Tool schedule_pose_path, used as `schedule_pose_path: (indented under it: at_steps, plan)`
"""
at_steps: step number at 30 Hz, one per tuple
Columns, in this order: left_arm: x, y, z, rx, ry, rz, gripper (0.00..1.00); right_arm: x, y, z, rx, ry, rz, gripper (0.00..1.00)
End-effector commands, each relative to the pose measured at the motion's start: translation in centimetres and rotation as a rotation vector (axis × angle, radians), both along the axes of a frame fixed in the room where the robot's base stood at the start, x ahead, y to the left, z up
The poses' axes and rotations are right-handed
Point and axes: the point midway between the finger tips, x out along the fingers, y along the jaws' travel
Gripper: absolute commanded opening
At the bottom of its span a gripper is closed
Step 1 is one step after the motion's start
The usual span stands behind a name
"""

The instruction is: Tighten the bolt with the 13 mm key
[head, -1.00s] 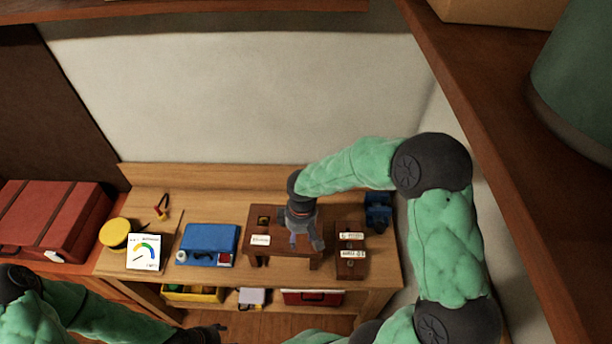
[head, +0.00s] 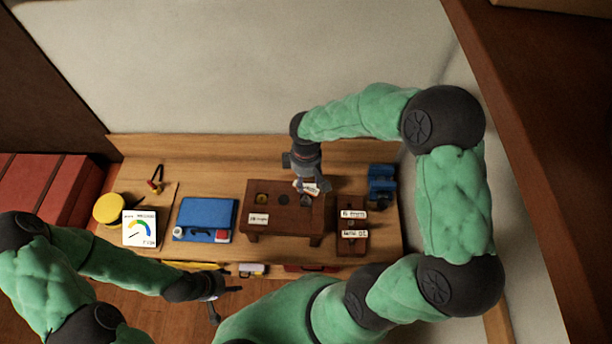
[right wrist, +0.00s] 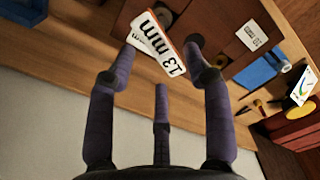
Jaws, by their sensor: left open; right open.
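A key tagged "13 mm" (right wrist: 165,45) shows between the fingertips of my right gripper (right wrist: 155,65) in the right wrist view, with a second white tag partly behind it. In the head view a white tag (head: 307,187) shows just below my open right gripper (head: 306,172), over the right part of the wooden stand (head: 285,226). The stand's top has a brass-coloured round fitting (head: 262,198) and a dark one (head: 284,198). A grey piece (head: 305,201) is by the tag; I cannot tell whether it is the bolt. My left gripper (head: 222,299) is open and empty before the bench.
A wooden block with two tags (head: 352,224) stands right of the stand, a blue vise-like tool (head: 381,185) behind it. A blue box (head: 206,215), gauge card (head: 139,228), yellow round object (head: 109,208) and pliers (head: 155,182) lie to the left. A wall rises behind.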

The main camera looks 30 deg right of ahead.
Motion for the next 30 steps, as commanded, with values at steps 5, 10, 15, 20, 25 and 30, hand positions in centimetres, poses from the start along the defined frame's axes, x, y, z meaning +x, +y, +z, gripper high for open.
schedule_pose_path:
  at_steps: [5,10,15,20,25,30]
  plan:
    - [0.0,0.0,-1.6,0.000,0.000,0.000,0.55,0.0,0.0,-2.2,0.001,0.001,0.000,0.51]
    - [0.0,0.0,-3.2,0.000,0.000,0.000,0.55,-0.1,0.1,-4.2,0.002,0.003,0.001,0.51]
    - [0.0,0.0,-4.4,0.000,0.001,0.000,0.55,-0.2,0.1,-5.7,0.002,0.006,0.002,0.51]
    - [0.0,0.0,-4.8,0.000,0.000,0.000,0.55,-0.1,0.1,-6.1,0.001,0.003,0.001,0.51]
    - [0.0,0.0,-4.7,0.000,0.000,0.000,0.55,-0.1,0.1,-6.0,0.001,0.001,0.001,0.51]
    - [0.0,0.0,-4.7,0.000,0.000,0.000,0.55,0.0,0.0,-5.9,0.001,0.001,0.000,0.28]
